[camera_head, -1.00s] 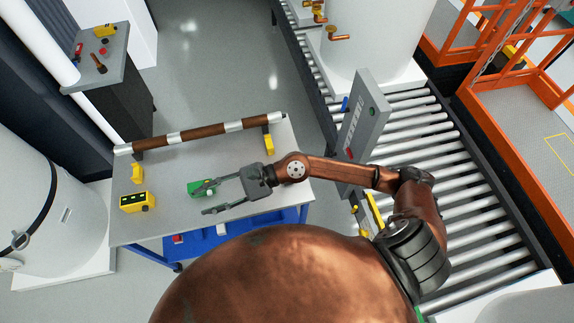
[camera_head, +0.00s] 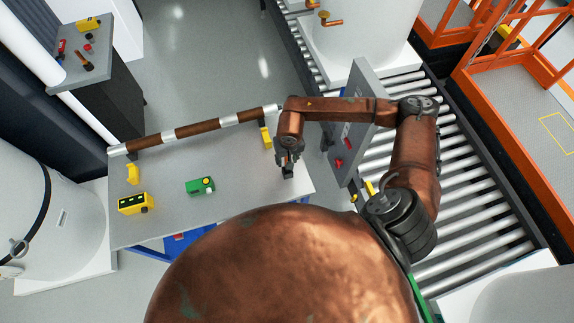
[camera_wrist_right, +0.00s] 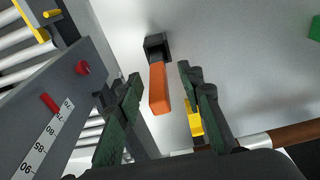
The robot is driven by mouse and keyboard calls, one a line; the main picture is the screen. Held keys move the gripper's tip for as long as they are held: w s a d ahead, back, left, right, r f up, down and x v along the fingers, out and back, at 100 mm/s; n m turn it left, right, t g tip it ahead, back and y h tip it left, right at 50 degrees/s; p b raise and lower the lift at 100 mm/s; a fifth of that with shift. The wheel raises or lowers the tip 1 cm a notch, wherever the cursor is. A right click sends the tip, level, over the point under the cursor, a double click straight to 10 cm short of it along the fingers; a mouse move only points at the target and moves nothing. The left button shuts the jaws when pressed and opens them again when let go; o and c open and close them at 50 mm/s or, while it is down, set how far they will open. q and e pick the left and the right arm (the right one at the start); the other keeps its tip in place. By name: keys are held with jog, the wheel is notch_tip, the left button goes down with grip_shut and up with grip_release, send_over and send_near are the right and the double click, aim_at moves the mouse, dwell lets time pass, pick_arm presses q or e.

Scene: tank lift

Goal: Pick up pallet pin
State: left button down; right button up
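An orange pin (camera_wrist_right: 158,90) with a black block (camera_wrist_right: 156,45) at one end shows in the right wrist view, over the grey table top. I take it to be the pallet pin. My right gripper (camera_wrist_right: 162,80) is open, with one finger on each side of the orange part, and does not appear closed on it. In the head view my right gripper (camera_head: 287,164) points down over the right end of the table, and the arm largely hides the pin there. My left gripper is in no view.
The table (camera_head: 235,205) also holds a green box (camera_head: 200,186), a yellow device (camera_head: 136,204), a yellow bracket (camera_head: 266,138) and a long brown-and-silver bar (camera_head: 195,130). A grey panel (camera_head: 358,120) stands close to the right beside the roller conveyor (camera_head: 470,200).

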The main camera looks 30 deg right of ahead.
jog(key=f, duration=0.4)
jog(key=shift+w+d+p, duration=0.15)
jog(key=shift+w+p, duration=0.15)
jog(key=shift+c, duration=0.5)
jog(key=shift+r, duration=0.1)
grip_shut()
jog(key=shift+w, duration=0.1)
